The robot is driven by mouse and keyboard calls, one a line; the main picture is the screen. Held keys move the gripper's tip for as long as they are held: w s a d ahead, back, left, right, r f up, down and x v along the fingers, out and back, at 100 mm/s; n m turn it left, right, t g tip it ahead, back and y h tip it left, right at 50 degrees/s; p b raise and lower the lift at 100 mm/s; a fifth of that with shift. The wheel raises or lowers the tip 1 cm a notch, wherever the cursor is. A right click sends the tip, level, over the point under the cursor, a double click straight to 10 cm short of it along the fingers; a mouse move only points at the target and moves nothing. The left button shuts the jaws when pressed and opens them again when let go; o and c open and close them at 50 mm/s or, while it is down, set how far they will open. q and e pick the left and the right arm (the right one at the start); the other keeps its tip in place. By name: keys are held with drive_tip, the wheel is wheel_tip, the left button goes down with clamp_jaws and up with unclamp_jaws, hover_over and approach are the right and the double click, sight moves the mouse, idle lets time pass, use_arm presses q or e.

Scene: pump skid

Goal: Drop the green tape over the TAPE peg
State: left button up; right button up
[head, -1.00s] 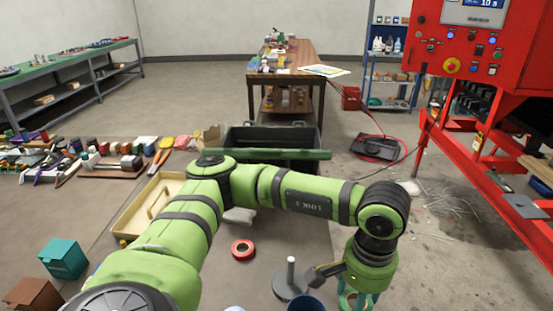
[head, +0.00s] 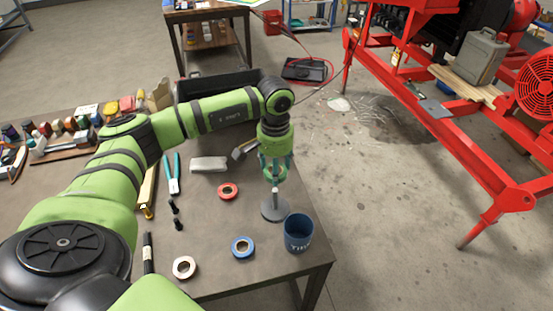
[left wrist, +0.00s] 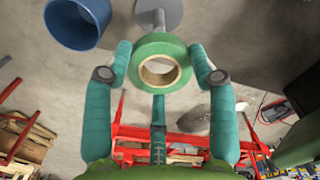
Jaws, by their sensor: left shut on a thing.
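My left gripper (head: 275,172) points down at the right part of the table. It is shut on the green tape (left wrist: 155,47), with one finger on each side of the roll in the left wrist view. The tape's hole is open and empty there. The peg, a grey post on a round grey base (head: 273,210), stands upright just below the gripper in the head view. In the left wrist view the peg (left wrist: 158,18) shows beyond the roll's edge, not through its hole. No TAPE label is readable. My right gripper is not in view.
A blue cup (head: 299,234) with lettering stands close to the peg at the table's right edge. Red (head: 228,191), blue (head: 243,246) and white (head: 184,267) tape rolls lie nearby.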

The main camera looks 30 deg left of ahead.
sight(275, 190)
use_arm(q)
drive_tip(key=shift+s+f, duration=0.15)
drive_tip(key=shift+f, duration=0.4)
drive_tip(key=shift+f+b, duration=0.65)
drive_tip(key=shift+f, duration=0.5)
drive_tip(key=shift+f+b, duration=0.45)
drive_tip(key=shift+f, duration=0.25)
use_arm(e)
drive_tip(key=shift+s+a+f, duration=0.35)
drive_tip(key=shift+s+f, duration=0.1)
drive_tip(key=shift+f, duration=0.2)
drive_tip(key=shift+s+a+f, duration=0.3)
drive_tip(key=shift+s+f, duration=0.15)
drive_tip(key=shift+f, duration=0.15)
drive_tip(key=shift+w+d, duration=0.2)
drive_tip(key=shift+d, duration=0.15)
use_arm(q)
drive_tip(key=shift+b, duration=0.3)
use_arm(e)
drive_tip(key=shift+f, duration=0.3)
use_arm(q)
drive_tip(key=shift+b, duration=0.3)
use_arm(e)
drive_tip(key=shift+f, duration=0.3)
use_arm(q)
drive_tip(key=shift+f+b, duration=0.45)
drive_tip(key=shift+b, duration=0.15)
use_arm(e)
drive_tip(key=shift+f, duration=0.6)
